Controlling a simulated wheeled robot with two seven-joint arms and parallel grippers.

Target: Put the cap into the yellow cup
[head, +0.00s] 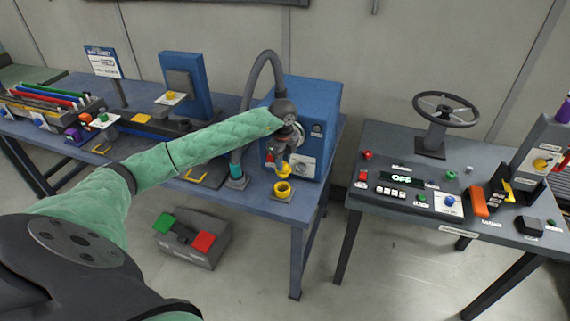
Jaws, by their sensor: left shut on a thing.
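The yellow cup (282,191) stands near the front right corner of the left blue table, with its round opening facing up. My left gripper (280,164) comes in from the left and points down just above the cup. It is shut on a small yellow thing (285,172), which looks like the cap. The cap is apart from the cup, slightly above it or behind it; the exact gap is hard to tell. The fingers partly hide the cap. My right gripper is out of view.
A blue machine box (325,110) with a grey hose (262,62) stands close behind the gripper. A teal fitting (237,180) is left of the cup. The right table (400,150) holds a handwheel (446,110) and controls. A grey pedal box (190,238) sits on the floor.

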